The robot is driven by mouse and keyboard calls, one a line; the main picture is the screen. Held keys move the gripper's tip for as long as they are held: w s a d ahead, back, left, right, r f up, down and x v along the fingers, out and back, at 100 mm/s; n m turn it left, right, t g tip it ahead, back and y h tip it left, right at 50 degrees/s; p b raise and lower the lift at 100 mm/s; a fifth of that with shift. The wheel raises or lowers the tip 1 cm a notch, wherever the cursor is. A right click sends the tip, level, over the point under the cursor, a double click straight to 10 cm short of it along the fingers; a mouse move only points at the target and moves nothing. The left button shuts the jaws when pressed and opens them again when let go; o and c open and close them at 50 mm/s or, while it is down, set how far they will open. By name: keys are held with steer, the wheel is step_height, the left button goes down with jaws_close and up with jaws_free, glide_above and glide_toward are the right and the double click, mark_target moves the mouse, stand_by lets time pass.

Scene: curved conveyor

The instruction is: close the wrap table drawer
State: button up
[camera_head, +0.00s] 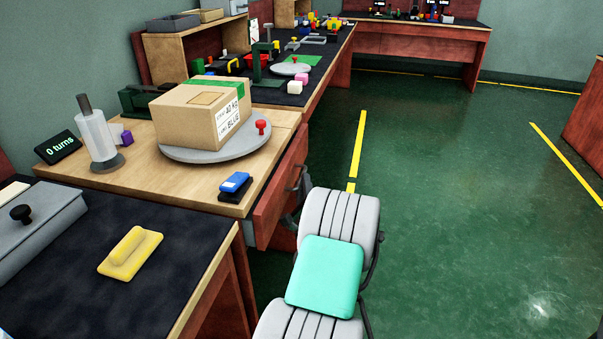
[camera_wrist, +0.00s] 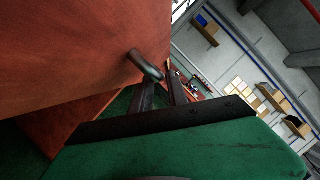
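The wrap table (camera_head: 180,189) has a wooden top. Its reddish-brown drawer (camera_head: 279,196) stands partly pulled out on the right side, its front out past the tabletop edge. A dark bar handle (camera_head: 298,178) is on the drawer front. In the wrist view the drawer front (camera_wrist: 90,45) fills the upper left and the handle (camera_wrist: 146,65) juts from it. My gripper (camera_wrist: 160,80) is at the handle, its two dark fingers apart. The handle lies by the fingertips; I cannot tell if they touch it. In the head view my gripper is mostly hidden behind my arm.
A cardboard box (camera_head: 200,112) sits on a grey turntable (camera_head: 232,148) on the wrap table. A blue stapler-like item (camera_head: 235,183) lies near the table's edge. A dark table (camera_head: 170,270) with a yellow block (camera_head: 130,253) is in front. The green floor (camera_head: 450,200) to the right is clear.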

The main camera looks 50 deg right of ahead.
steer(key=p+x, duration=0.1)
steer(key=x, duration=0.2)
steer(key=shift+w+d+r, duration=0.1)
steer(key=shift+w+d, duration=0.1)
jaws_close()
stand_by(1.3)
